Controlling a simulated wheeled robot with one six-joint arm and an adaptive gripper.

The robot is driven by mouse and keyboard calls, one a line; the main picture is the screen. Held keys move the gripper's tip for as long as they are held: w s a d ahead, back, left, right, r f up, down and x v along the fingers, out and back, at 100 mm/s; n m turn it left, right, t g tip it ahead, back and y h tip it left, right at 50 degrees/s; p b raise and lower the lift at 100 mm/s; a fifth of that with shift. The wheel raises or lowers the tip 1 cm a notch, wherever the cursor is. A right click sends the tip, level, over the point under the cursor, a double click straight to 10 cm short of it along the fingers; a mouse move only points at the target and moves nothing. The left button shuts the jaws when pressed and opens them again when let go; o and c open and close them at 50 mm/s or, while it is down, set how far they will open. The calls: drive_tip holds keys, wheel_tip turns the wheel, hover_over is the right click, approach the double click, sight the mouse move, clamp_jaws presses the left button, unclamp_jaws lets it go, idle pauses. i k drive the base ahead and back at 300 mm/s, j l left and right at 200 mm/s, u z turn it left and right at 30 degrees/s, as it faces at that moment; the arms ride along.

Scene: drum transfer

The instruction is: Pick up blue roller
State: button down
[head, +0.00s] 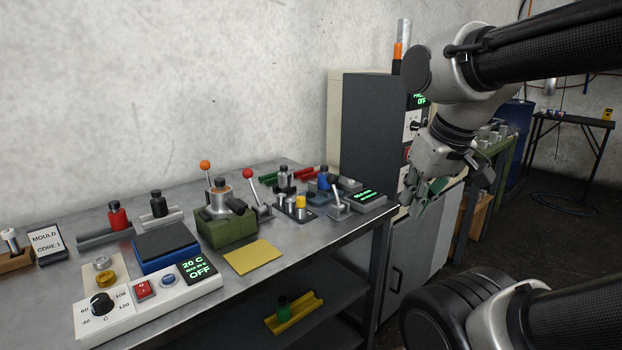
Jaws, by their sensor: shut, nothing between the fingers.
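A small blue piece with a dark knob on top (323,180) stands upright towards the back right of the metal bench (222,293). It looks like the blue roller, but its lower part is crowded by neighbouring parts and is hard to make out. My gripper (414,206) hangs to the right of the bench's right edge, in front of the grey cabinet. It points down, is shut and holds nothing. It is clearly apart from the blue piece.
A red roller (118,216) and a black roller (158,204) stand on holders at the left. A green block (226,229), levers and a display box (363,198) crowd the bench. A green roller (284,305) stands on the lower shelf. The grey cabinet (371,129) stands behind my gripper.

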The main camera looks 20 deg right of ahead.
sight(321, 184)
drive_tip(key=i+l, duration=0.2)
drive_tip(key=l, duration=0.2)
drive_tip(key=i+l, duration=0.2)
drive_tip(key=l, duration=0.15)
drive_tip(key=i+l+u, duration=0.1)
drive_tip(key=l, duration=0.3)
drive_tip(key=i+l, duration=0.25)
drive_tip(key=l, duration=0.15)
drive_tip(key=i+l+u, duration=0.1)
drive_tip(key=l, duration=0.3)
drive_tip(key=i, duration=0.1)
